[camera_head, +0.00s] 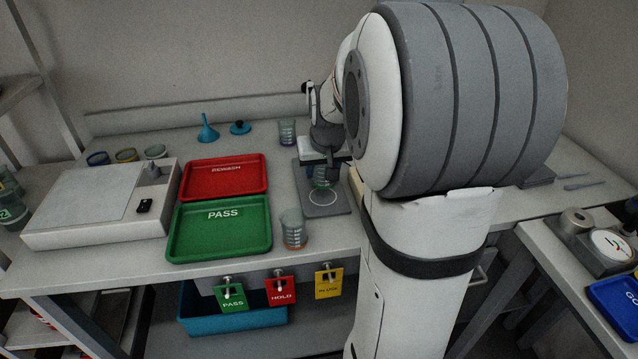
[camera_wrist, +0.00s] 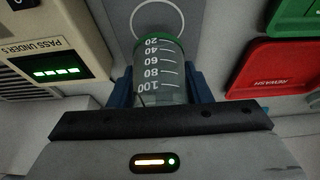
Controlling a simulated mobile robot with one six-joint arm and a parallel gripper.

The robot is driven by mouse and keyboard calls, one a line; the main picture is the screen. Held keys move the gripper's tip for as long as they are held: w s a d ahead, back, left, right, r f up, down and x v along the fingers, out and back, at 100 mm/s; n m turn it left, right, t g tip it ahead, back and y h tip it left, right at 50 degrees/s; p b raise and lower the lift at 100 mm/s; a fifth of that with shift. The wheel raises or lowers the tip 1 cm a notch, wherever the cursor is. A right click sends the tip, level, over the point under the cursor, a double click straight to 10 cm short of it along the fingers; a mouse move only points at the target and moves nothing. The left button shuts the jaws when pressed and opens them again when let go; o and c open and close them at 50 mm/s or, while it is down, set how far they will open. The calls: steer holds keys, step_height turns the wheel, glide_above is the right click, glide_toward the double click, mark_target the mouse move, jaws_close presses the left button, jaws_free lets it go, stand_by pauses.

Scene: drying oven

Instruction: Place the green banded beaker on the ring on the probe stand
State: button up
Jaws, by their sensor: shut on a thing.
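The green banded beaker (camera_head: 323,183) is clear, with white scale marks. It also shows in the wrist view (camera_wrist: 160,68), its green band at the end away from my gripper. My gripper (camera_head: 325,168) is shut on it, with a blue finger on each side in the wrist view (camera_wrist: 160,90). The white ring (camera_head: 322,197) lies on the dark grey plate of the probe stand (camera_head: 335,209). In the wrist view the ring (camera_wrist: 158,2) is just beyond the green band, partly cut off by the frame edge. I cannot tell the beaker's height above the plate.
A beaker with an orange band (camera_head: 294,229) stands left of the plate; a blue-banded one (camera_head: 287,132) stands behind. A red tray (camera_head: 224,190) and a green tray (camera_head: 219,246) lie to the left. A lit display unit (camera_wrist: 45,65) is close beside the beaker in the wrist view.

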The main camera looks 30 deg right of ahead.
mark_target(322, 182)
steer(key=shift+f, duration=1.9)
steer(key=shift+f+b, duration=0.15)
steer(key=shift+b, duration=0.2)
steer(key=o, duration=1)
steer(key=shift+o, duration=0.2)
